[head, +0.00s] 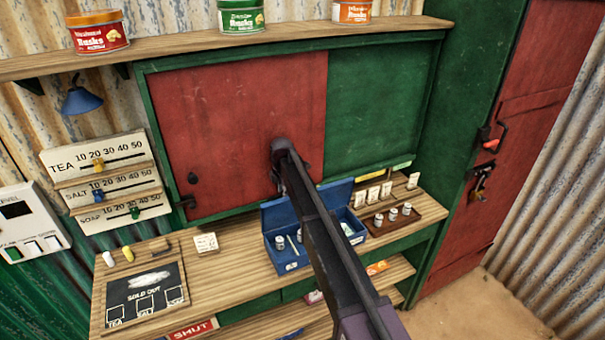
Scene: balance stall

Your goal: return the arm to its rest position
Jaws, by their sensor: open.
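My arm reaches up from the bottom of the head view, over the counter and in front of the red panel (240,130). My gripper (278,180) is small and dark at the arm's far end, mostly hidden by the arm itself. It is open, and nothing shows in it. It appears above the blue box, apart from the counter as far as I can tell.
An open blue box (289,268) with small jars stands on the wooden counter (235,275), partly behind my arm. A brown tray (405,225) with jars is to its right. A slate board (146,296) lies left. Tins (98,33) line the shelf above.

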